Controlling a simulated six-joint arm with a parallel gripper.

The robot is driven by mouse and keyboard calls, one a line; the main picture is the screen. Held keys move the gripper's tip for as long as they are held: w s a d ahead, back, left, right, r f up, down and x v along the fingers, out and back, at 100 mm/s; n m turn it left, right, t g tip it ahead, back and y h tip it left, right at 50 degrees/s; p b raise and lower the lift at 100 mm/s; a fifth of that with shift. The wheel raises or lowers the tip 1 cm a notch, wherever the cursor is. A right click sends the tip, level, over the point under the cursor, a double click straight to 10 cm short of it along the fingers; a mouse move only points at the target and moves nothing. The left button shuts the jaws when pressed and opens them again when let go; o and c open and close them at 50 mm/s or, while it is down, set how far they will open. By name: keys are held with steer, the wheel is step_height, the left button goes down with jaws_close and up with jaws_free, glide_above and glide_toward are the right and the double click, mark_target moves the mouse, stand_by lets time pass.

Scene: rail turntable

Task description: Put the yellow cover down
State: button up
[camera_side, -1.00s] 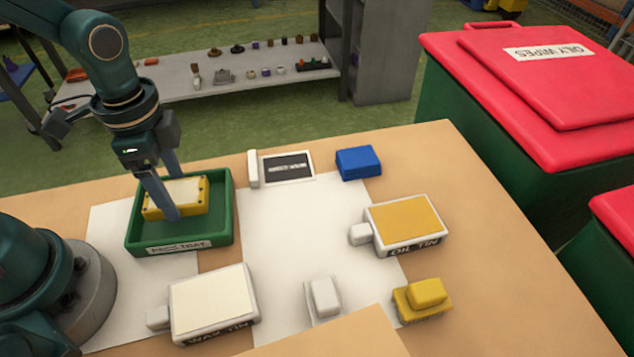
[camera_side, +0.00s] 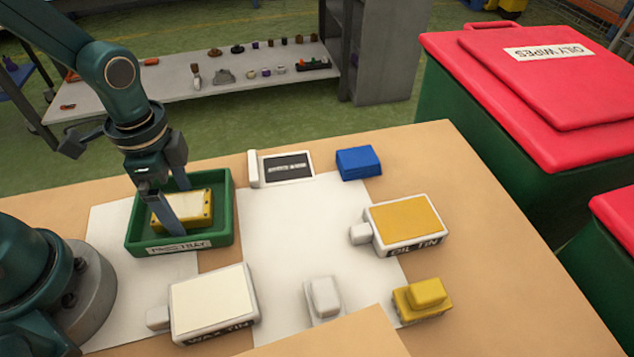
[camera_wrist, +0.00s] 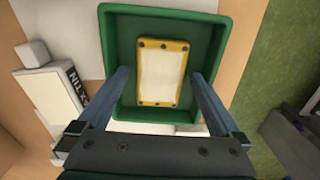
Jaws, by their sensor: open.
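The yellow cover (camera_side: 183,209), a yellow-edged piece with a pale top and dark studs, lies flat inside the green tray (camera_side: 228,205). In the wrist view the yellow cover (camera_wrist: 162,75) sits between my fingers, long side along them, inside the green tray (camera_wrist: 110,28). My gripper (camera_side: 180,208) is over the tray, its fingers reaching down on either side of the cover. In the wrist view my gripper (camera_wrist: 160,76) is open, with a gap between each finger and the cover. The near finger hides part of the cover in the side view.
The wax tin (camera_side: 212,303) stands in front of the tray. The oil tin (camera_side: 405,222), blue block (camera_side: 358,162), yellow brush (camera_side: 424,299), a white block (camera_side: 323,298) and a dark-faced panel (camera_side: 287,167) are to the right. White paper (camera_side: 290,235) between is mostly bare.

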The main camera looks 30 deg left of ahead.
mark_target(181, 205)
steer(key=s+r+n+t, duration=0.3)
steer(key=r+n+t, duration=0.2)
steer(key=r+n, duration=0.4)
steer(key=shift+s+a+r+n+t, duration=0.3)
steer(key=shift+r+n, duration=0.1)
steer(key=shift+r, duration=2.25)
